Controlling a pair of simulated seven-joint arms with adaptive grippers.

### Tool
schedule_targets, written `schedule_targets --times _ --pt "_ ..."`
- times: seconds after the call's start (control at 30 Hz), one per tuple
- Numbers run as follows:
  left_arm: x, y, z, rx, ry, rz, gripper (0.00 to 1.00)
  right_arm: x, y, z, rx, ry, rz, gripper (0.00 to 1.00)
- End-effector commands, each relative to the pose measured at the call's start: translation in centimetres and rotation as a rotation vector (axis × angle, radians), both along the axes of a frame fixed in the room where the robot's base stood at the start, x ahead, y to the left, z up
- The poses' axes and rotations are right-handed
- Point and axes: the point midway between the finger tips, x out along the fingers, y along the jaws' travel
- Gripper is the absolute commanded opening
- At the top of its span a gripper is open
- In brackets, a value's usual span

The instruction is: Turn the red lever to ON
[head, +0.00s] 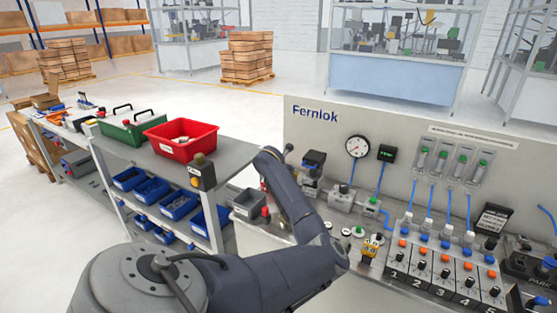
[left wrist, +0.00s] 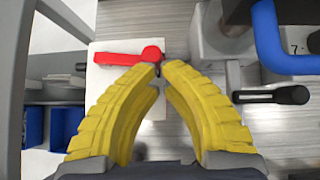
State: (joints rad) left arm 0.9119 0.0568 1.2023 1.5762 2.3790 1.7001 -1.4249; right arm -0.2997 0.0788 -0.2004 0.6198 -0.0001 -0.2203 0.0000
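The red lever (left wrist: 130,56) shows in the left wrist view, lying flat on a pale plate (left wrist: 105,82). Its rounded hub is at the right and its arm points left. My left gripper (left wrist: 160,68) has two yellow ribbed fingers with their tips drawn nearly together just below the hub. I see nothing clearly held between them; whether a tip touches the lever cannot be told. In the head view my dark left arm hides the gripper, and a small red part (head: 265,212) shows beside the arm. No ON marking is readable. My right gripper is in neither view.
A black-handled valve (left wrist: 270,95) and a blue pipe (left wrist: 285,40) lie right of the fingers. The Fernlok panel (head: 310,135) stands behind the bench, with a gauge (head: 358,146) and numbered switches (head: 440,270). A red bin (head: 182,145) sits on the left shelf.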

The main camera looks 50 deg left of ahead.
Motion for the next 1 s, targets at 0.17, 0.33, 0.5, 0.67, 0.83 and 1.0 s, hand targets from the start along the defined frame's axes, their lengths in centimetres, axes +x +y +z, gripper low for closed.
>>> schedule_targets --times 0.17,0.33,0.5,0.67,0.83,1.0 --pt "-0.2 0.3 0.0 0.0 0.001 0.005 0.0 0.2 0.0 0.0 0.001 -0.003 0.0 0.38" --pt "-0.2 0.4 0.0 0.0 0.001 0.006 0.0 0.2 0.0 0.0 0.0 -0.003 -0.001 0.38" --pt "-0.1 0.3 0.0 -0.001 0.001 0.005 0.0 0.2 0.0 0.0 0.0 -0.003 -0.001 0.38" --pt "-0.1 0.3 0.0 0.0 0.001 0.004 0.0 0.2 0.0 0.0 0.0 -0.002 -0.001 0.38" --pt "-0.6 -0.4 -0.1 0.0 0.001 -0.001 0.0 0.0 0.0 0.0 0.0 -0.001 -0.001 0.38" --pt "-1.8 -2.3 -0.1 0.001 0.003 -0.015 0.0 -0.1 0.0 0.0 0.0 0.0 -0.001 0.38"
